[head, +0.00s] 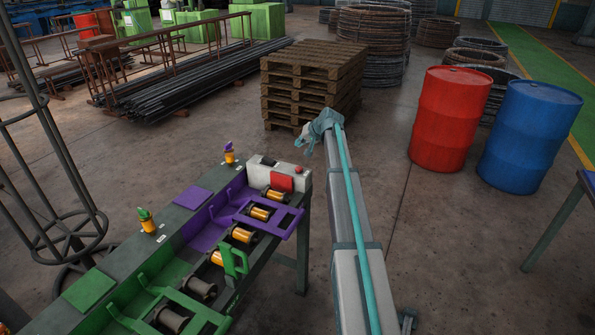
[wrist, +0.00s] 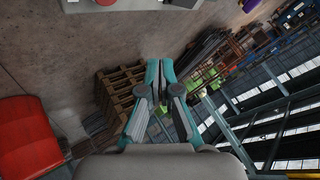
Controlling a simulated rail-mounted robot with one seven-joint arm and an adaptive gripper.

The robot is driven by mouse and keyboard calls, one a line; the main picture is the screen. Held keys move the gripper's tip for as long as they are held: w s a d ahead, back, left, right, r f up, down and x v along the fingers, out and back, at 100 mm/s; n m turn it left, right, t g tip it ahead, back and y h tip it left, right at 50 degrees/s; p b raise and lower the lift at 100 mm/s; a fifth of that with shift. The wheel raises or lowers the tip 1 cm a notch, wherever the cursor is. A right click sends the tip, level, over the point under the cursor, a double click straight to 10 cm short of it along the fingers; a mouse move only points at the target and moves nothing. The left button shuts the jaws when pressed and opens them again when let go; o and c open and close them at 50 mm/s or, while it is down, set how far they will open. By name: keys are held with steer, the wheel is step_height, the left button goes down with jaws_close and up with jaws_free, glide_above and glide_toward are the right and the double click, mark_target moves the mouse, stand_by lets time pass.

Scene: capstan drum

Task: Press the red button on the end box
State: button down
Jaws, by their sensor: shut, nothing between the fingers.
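The end box (head: 262,178) is a pale box at the far end of the bench in the head view. A small red button (head: 299,170) sits on its top at the right, and a larger red panel (head: 281,183) is on its front. My gripper (head: 305,146) is above and beyond the box's right side, apart from it, at the end of my outstretched arm. In the wrist view the fingers (wrist: 160,64) are together with nothing between them. A pale edge with a red spot (wrist: 105,2) shows at the top there; I cannot tell whether that is the button.
The bench (head: 118,253) carries purple and green trays with several spools. Stacked pallets (head: 309,85) are behind; red (head: 450,118) and blue (head: 528,136) drums stand right. Floor between is clear.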

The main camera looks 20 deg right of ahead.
mark_target(300, 168)
steer(key=shift+f, duration=0.1)
steer(key=shift+f+b, duration=1.7)
steer(key=shift+f, duration=2.7)
steer(key=shift+f+b, duration=0.3)
steer(key=shift+f, duration=0.05)
steer(key=shift+f+b, duration=0.4)
steer(key=shift+f, duration=0.15)
steer(key=shift+r, duration=0.15)
steer(key=shift+r+p, duration=0.3)
steer(key=shift+r, duration=0.55)
steer(key=shift+r+p, duration=0.85)
steer(key=shift+r, duration=1.65)
